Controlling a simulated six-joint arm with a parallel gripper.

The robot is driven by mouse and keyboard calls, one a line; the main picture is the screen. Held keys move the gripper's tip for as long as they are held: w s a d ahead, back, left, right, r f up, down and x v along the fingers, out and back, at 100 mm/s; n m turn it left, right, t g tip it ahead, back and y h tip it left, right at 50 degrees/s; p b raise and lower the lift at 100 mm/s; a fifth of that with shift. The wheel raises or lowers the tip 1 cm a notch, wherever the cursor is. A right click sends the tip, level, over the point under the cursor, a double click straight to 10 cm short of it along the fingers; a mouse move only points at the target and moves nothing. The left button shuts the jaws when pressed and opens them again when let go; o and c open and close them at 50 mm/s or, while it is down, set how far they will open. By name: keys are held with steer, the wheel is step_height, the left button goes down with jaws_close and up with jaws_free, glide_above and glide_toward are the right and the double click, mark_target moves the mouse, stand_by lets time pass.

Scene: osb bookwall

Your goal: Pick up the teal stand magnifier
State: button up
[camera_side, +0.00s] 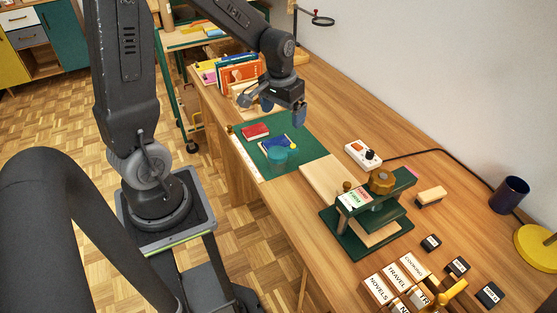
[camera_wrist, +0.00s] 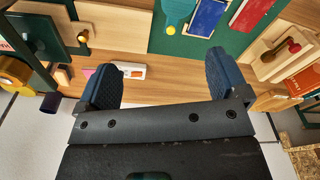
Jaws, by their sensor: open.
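The teal stand magnifier (camera_side: 277,156) stands on the green cutting mat (camera_side: 312,150), by the edge of a blue book (camera_side: 273,142). It looks like a short teal cylinder, with a small yellow knob beside it. In the wrist view the magnifier (camera_wrist: 177,10) is cut off by the top edge, with the yellow knob (camera_wrist: 171,31) showing. My gripper (camera_side: 284,109) is open and empty, above the mat's far end, higher than the magnifier and apart from it. Both fingers of the gripper (camera_wrist: 163,65) show in the wrist view with nothing between them.
A red book (camera_side: 255,131) lies on the mat near the blue one. Upright books (camera_side: 240,72) stand behind my gripper. A white power strip (camera_side: 362,154), a bare wooden board (camera_side: 323,180) and a green press (camera_side: 345,232) stand to the right. A wall borders the bench.

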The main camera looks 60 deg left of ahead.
steer(key=n+g, duration=0.1)
glide_above(278, 152)
step_height(278, 152, down, 5)
step_height(278, 152, down, 14)
steer(key=shift+a+f, duration=0.1)
stand_by(0.3)
steer(key=shift+c, duration=0.3)
steer(key=c, duration=1)
